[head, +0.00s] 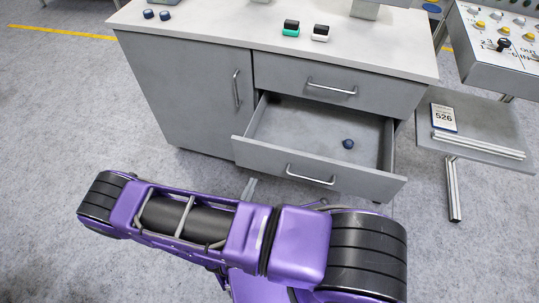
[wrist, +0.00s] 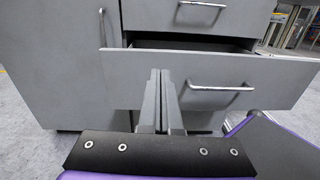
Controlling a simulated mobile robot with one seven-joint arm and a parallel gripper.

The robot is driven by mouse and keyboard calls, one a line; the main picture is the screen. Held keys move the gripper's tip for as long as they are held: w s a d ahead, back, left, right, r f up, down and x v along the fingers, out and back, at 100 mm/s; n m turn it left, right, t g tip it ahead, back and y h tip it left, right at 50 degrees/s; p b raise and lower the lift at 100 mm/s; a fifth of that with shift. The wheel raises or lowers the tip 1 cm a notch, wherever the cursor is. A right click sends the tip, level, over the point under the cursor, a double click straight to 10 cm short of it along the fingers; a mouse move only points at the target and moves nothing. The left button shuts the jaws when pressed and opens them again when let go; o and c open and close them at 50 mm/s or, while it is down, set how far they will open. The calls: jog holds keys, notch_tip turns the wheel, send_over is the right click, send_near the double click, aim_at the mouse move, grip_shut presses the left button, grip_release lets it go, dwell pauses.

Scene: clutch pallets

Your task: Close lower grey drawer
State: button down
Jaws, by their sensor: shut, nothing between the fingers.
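The lower grey drawer (head: 318,173) is pulled out of the grey cabinet, and its inside shows from above. A silver bar handle (head: 310,176) is on its front; in the wrist view the drawer front (wrist: 140,80) stands ahead with its handle (wrist: 221,87) to the right of my fingers. My gripper (wrist: 160,74) is shut and empty, its fingertips in front of the left part of the drawer front. I cannot tell whether they touch it. In the head view the gripper (head: 250,183) shows only as thin fingertips beyond my purple arm. A small dark blue round object (head: 347,144) lies inside the drawer.
The upper drawer (head: 340,84) is shut, and so is the left cabinet door (head: 190,95). Small dark, green and white objects stand on the countertop (head: 220,30). A grey shelf (head: 480,125) with metal bars and a "526" card is at the right. The floor at left is clear.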

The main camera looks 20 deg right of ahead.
aim_at(270, 149)
jog(key=shift+n, duration=0.4)
jog(key=x, duration=0.8)
jog(key=f+x, duration=0.1)
jog(key=x, duration=0.3)
jog(key=shift+w+d+f, duration=0.1)
jog(key=shift+d, duration=0.35)
jog(key=a+b+x, duration=0.1)
jog(key=b+x, duration=0.4)
jog(key=x, duration=2.1)
jog(key=shift+w+d+y+b, duration=0.15)
jog(key=shift+w+y+b, duration=0.25)
jog(key=shift+w, duration=0.1)
jog(key=shift+r+t, duration=0.25)
jog(key=shift+t, duration=0.05)
jog(key=p+v, duration=0.2)
jog(key=v, duration=1.6)
jog(key=shift+f, duration=0.2)
